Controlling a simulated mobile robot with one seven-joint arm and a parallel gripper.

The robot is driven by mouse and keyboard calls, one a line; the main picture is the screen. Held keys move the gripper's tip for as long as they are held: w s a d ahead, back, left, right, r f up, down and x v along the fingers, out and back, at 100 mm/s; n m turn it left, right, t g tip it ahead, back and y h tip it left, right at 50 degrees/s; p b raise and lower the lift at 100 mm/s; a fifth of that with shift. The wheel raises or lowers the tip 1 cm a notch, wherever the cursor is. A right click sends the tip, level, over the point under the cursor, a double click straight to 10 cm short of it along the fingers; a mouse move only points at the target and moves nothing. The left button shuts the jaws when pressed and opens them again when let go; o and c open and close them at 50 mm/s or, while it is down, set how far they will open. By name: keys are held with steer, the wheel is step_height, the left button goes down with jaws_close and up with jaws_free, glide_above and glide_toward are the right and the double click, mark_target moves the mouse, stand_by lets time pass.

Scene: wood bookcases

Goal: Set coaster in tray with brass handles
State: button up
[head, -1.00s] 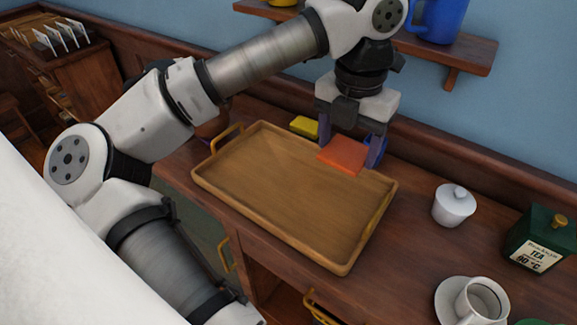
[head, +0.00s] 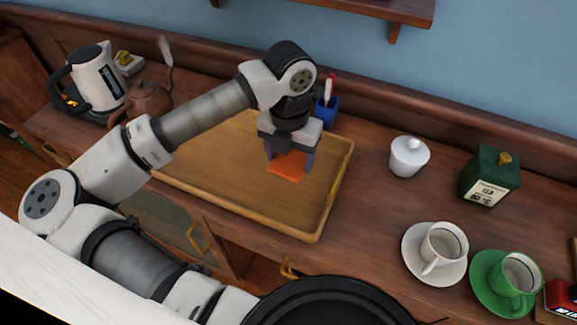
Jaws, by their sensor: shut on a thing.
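The coaster is an orange-red square (head: 287,166) in the head view. My gripper (head: 288,165) points down and is shut on it, with a finger on each side. The coaster is over the inside of the wooden tray with brass handles (head: 320,215), towards its right half. I cannot tell whether the coaster touches the tray floor. My arm hides the tray's far left part, and the rest of the tray floor that shows is bare.
A white lidded pot (head: 408,158), a green tea tin (head: 490,177), a white cup on a saucer (head: 440,245) and a green cup on a saucer (head: 515,278) stand right of the tray. A blue pen holder (head: 327,112) is behind it. A kettle (head: 97,82) and a brown teapot (head: 150,100) stand left.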

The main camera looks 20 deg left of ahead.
mark_target(289, 164)
step_height(289, 164, down, 5)
steer(key=shift+r+p, duration=0.1)
steer(key=shift+p, duration=0.3)
steer(key=shift+f, duration=0.3)
steer(key=shift+f+b, duration=0.25)
steer(key=shift+b, duration=0.1)
steer(key=o, duration=1)
steer(key=shift+r, duration=0.1)
steer(key=shift+r, duration=0.1)
steer(key=shift+r+p, duration=0.2)
steer(key=shift+p, duration=0.3)
step_height(289, 164, up, 12)
steer(key=shift+f+b, duration=0.15)
steer(key=shift+b, duration=0.95)
